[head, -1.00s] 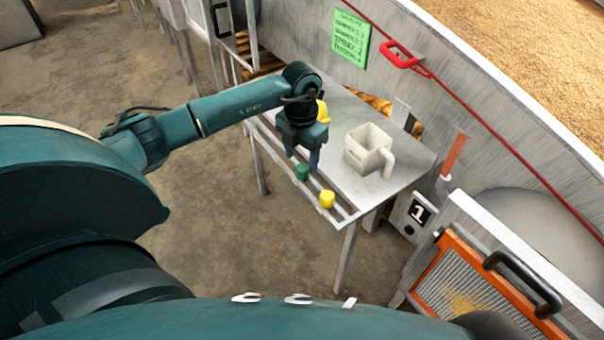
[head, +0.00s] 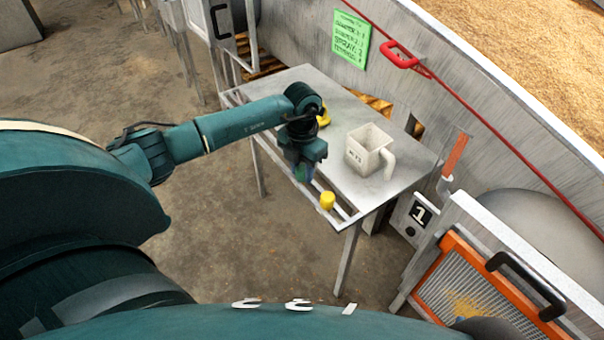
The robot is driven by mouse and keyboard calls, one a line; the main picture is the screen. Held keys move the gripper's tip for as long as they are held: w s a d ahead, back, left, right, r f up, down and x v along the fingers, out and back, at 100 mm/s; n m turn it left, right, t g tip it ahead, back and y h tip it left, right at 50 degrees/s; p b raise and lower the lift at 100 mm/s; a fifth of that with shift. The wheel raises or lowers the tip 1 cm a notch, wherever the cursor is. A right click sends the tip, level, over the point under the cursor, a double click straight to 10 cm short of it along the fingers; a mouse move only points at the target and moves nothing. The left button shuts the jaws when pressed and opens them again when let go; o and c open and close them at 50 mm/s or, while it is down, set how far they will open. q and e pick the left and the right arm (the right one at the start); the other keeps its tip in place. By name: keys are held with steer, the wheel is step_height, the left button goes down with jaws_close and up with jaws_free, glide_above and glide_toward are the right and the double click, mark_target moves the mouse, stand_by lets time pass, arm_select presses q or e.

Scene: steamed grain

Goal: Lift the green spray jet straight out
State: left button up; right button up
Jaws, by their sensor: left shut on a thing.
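My left gripper (head: 304,176) reaches down over the slotted rack (head: 343,212) at the table's front edge. It is shut on the green spray jet (head: 300,174), which is mostly hidden by the fingers; only a little green shows between them. I cannot tell whether the jet is still seated in the rack. A yellow jet (head: 327,200) stands in the rack just to the right, apart from the gripper. My right gripper is not in view.
A white jug (head: 366,150) with a handle stands on the metal table (head: 345,110) right of the gripper. A yellow object (head: 323,116) is partly hidden behind my left wrist. A green sign (head: 351,39) and red handle (head: 401,55) are on the wall behind.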

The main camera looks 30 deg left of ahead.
mark_target(302, 168)
arm_select(q)
steer(key=shift+c, duration=0.7)
steer(key=shift+r, duration=0.15)
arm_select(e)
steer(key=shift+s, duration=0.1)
arm_select(q)
steer(key=shift+r, duration=0.35)
step_height(302, 168, up, 8)
steer(key=shift+r+p, duration=0.25)
steer(key=shift+p, duration=0.65)
steer(key=shift+r, duration=0.3)
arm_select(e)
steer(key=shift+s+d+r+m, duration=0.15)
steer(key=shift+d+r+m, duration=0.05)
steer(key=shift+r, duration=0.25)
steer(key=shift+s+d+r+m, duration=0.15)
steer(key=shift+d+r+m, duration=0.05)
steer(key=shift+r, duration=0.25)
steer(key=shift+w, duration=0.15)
